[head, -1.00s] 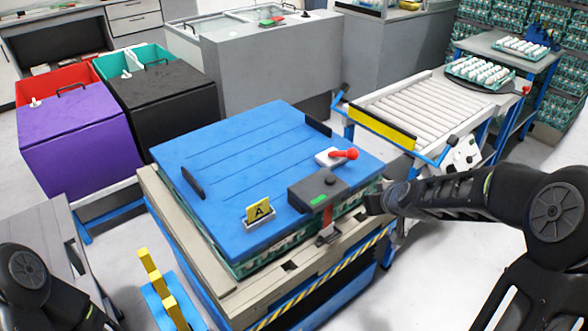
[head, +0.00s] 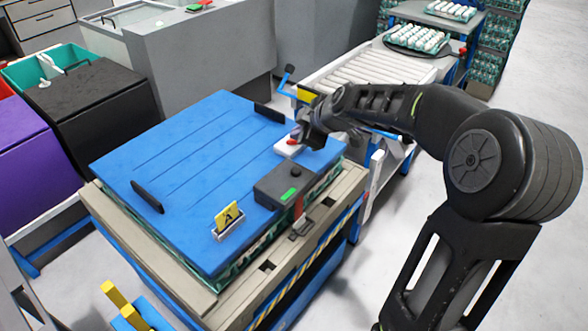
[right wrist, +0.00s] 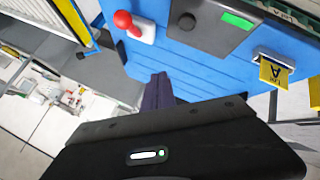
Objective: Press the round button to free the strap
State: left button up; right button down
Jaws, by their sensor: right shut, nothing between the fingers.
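A dark grey latch box (head: 283,185) with a green indicator sits on the front edge of the blue lid (head: 180,165). A red strap (head: 299,207) runs down from the box to a metal buckle (head: 301,228) on the base. My right gripper (head: 299,132) is above the lid's right side, behind the box, near the red-knobbed lever on a white base (head: 288,147), which it partly hides. In the right wrist view its fingers (right wrist: 160,78) are together and empty, apart from the box. My left gripper is out of view.
A yellow "A" sign (head: 229,216) stands in a holder left of the box. Black handles (head: 147,197) (head: 269,112) rise from the lid's sides. A roller conveyor (head: 370,68) stands behind right, with egg trays (head: 417,38) beyond. The lid's middle is clear.

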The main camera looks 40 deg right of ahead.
jog(key=shift+f, duration=0.1)
jog(key=b, duration=0.6)
send_over(298, 172)
notch_tip(298, 172, down, 7)
jog(key=shift+f, duration=0.2)
jog(key=shift+f+b, duration=0.6)
jog(key=shift+b, duration=0.25)
dwell(1.0)
jog(key=shift+f+b, duration=0.4)
jog(key=shift+b, duration=0.3)
jog(key=shift+f+b, duration=0.65)
jog(key=shift+b, duration=0.15)
dwell(0.7)
jog(key=shift+r, duration=0.1)
jog(key=shift+r+p, duration=0.6)
jog(key=shift+r, duration=0.35)
